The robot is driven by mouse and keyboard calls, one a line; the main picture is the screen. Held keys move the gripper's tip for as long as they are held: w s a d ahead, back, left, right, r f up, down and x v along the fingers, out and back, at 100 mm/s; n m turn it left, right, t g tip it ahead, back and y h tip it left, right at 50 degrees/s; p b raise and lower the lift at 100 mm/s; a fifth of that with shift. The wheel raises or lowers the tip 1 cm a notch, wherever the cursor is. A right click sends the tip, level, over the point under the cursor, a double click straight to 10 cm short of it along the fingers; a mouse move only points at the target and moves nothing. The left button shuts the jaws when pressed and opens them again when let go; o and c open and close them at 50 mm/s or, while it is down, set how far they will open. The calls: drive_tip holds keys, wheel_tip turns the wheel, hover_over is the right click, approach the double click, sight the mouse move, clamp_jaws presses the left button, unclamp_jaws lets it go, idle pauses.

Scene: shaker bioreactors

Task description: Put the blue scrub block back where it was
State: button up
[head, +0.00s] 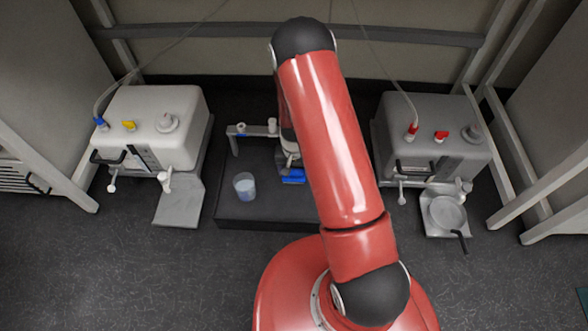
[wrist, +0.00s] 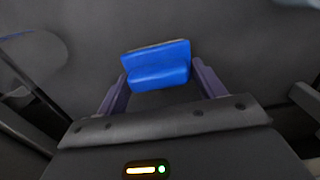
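The blue scrub block (wrist: 158,66) sits between the two fingertips of my gripper (wrist: 160,75) in the wrist view. Both fingers meet its ends with no clear gap, so my gripper appears shut on it. In the head view the block (head: 293,176) shows as a small blue patch below my gripper, over the dark low bench (head: 262,205) between the two machines. My red arm hides part of that bench and much of the gripper. I cannot tell whether the block touches the bench top.
A cup of pale blue liquid (head: 244,186) stands on the bench left of the block. A small rail with white knobs (head: 252,130) is behind it. A white machine (head: 150,125) stands left, a grey machine (head: 432,140) right, with a round pan (head: 446,213) in front.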

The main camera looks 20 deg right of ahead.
drive_tip(key=o, duration=0.4)
wheel_tip(320, 180, up, 12)
drive_tip(key=p, duration=0.3)
wheel_tip(320, 180, up, 10)
drive_tip(key=t, duration=0.1)
hover_over(293, 170)
drive_tip(key=s+r+n+t, duration=0.1)
drive_tip(key=s+r, duration=0.2)
drive_tip(key=r, duration=0.3)
drive_tip(key=s+r+n+t, duration=0.1)
drive_tip(key=s+r, duration=0.2)
drive_tip(key=r, duration=0.4)
drive_tip(key=s+r+t, duration=0.1)
drive_tip(key=s+r, duration=0.2)
drive_tip(key=s, duration=0.2)
drive_tip(key=s+r+n, duration=0.1)
drive_tip(key=s+r, duration=0.3)
drive_tip(key=s, duration=0.1)
drive_tip(key=s+r+t, duration=0.1)
drive_tip(key=s+r, duration=0.2)
drive_tip(key=s, duration=0.3)
drive_tip(key=shift+s+d+r+n+t, duration=0.1)
drive_tip(key=shift+d+r+n+t, duration=0.05)
drive_tip(key=shift+r+n+t, duration=0.2)
